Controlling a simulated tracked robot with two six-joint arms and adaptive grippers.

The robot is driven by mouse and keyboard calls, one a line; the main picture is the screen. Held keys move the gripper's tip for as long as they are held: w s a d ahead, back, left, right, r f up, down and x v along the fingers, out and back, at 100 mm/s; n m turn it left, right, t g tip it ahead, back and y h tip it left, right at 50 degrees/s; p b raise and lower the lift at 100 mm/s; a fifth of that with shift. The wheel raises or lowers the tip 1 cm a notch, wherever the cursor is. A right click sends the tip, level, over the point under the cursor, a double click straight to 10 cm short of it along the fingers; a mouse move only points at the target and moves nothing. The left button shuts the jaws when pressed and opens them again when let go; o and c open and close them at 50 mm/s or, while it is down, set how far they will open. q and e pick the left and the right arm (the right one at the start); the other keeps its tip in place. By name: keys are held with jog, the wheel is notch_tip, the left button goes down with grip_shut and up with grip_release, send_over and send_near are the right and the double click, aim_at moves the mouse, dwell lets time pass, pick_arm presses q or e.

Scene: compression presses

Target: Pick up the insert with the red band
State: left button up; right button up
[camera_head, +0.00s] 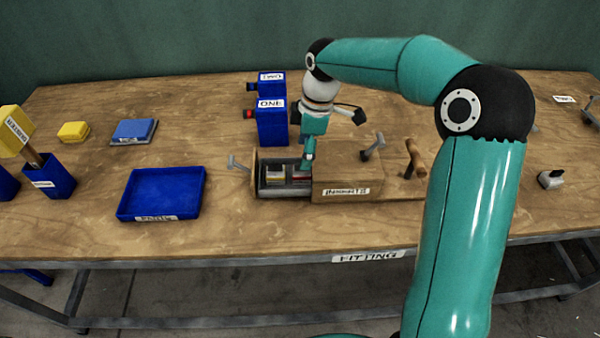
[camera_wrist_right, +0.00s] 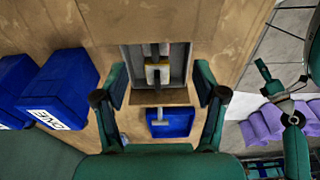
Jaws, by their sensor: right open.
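The insert with the red band (camera_head: 301,179) shows only in part in the head view. It sits in the open left compartment of a wooden fixture (camera_head: 347,183), close to the wood block and partly behind my right gripper. An insert with a yellow band (camera_head: 276,175) lies to its left. My right gripper (camera_wrist_right: 160,88) is open and empty above the compartment, pointing down. In the right wrist view, the grey-rimmed compartment (camera_wrist_right: 184,63) lies between and beyond the fingers, with a yellow band (camera_wrist_right: 157,73) visible. I cannot make out the red band there. My left gripper is not in view.
Blue boxes labelled ONE (camera_head: 271,124) and TWO (camera_head: 270,80) stand behind the fixture. A blue tray (camera_head: 161,191) lies left, with bare tabletop between.

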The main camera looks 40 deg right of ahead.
aim_at(302, 171)
notch_tip(302, 171, down, 2)
jog(key=shift+a+f, duration=0.1)
jog(key=shift+w+f+p, duration=0.25)
jog(key=shift+f+p, duration=0.05)
jog(key=shift+f, duration=1)
jog(key=shift+w+f+p, duration=0.25)
jog(key=shift+f, duration=1)
jog(key=c, duration=1.2)
grip_shut()
jog(key=shift+w, duration=0.1)
jog(key=shift+a+r, duration=0.1)
jog(key=shift+r, duration=0.05)
